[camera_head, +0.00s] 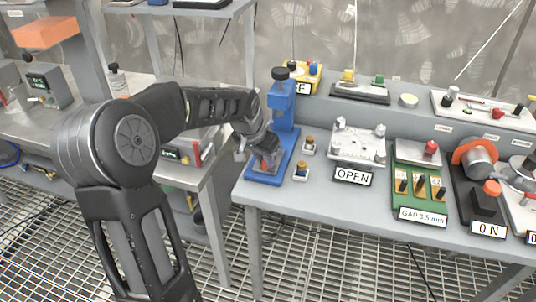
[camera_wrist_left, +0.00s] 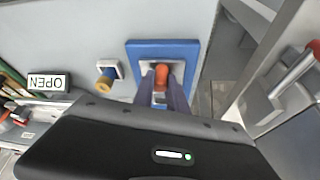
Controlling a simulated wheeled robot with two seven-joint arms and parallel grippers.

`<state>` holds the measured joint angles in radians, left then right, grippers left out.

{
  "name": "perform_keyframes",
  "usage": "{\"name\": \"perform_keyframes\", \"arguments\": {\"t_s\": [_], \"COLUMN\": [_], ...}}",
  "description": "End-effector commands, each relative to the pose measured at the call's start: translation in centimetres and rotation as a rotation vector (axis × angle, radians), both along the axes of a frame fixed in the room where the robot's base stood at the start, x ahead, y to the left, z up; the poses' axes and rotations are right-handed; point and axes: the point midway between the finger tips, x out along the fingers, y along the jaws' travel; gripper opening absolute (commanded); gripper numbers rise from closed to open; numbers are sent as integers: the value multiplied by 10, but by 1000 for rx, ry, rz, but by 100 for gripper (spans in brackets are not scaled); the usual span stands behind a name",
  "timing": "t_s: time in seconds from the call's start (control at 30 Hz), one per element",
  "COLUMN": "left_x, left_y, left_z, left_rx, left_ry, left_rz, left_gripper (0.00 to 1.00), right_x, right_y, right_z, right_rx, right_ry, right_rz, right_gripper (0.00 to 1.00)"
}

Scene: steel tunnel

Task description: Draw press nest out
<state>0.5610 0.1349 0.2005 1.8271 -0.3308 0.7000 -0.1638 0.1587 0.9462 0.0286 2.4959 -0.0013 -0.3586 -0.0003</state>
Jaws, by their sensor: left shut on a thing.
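The blue press (camera_head: 284,108), with a black knob on top, stands upright at the left end of the workbench. Its blue base plate (camera_head: 262,180) also shows in the left wrist view (camera_wrist_left: 136,50). My left gripper (camera_head: 264,158) reaches in low at the front of the press. In the left wrist view my left gripper (camera_wrist_left: 160,95) is shut on the orange handle (camera_wrist_left: 161,72) of the press nest, above the base plate. The nest itself is mostly hidden by the fingers and the wrist. My right gripper is not in view.
A metal plate fixture (camera_head: 357,146) with an OPEN sign (camera_head: 353,176) and a green gauge board (camera_head: 421,185) lie further right. A gap separates this bench from the left table.

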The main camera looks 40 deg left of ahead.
Motion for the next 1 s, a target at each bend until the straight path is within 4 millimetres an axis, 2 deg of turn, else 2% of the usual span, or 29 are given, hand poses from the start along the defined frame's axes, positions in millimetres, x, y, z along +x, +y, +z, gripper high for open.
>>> {"name": "perform_keyframes", "arguments": {"t_s": [0.13, 0.4, 0.43, 0.67, 1.0], "left_x": [-8, -8, -8, -8, -9], "left_y": [-3, -3, -3, -3, -3], "left_z": [1, 1, 1, 1, 4], "left_rx": [0, 0, 0, 0, 1], "left_ry": [-2, -2, -2, -2, -2], "left_rz": [0, 0, 0, 0, 0], "left_gripper": [0, 0, 20, 38, 39], "right_x": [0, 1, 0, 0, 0], "right_y": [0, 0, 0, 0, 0], "right_z": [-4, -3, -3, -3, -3], "right_rx": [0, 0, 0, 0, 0], "right_ry": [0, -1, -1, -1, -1], "right_rz": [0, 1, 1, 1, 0], "right_gripper": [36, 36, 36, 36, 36]}}
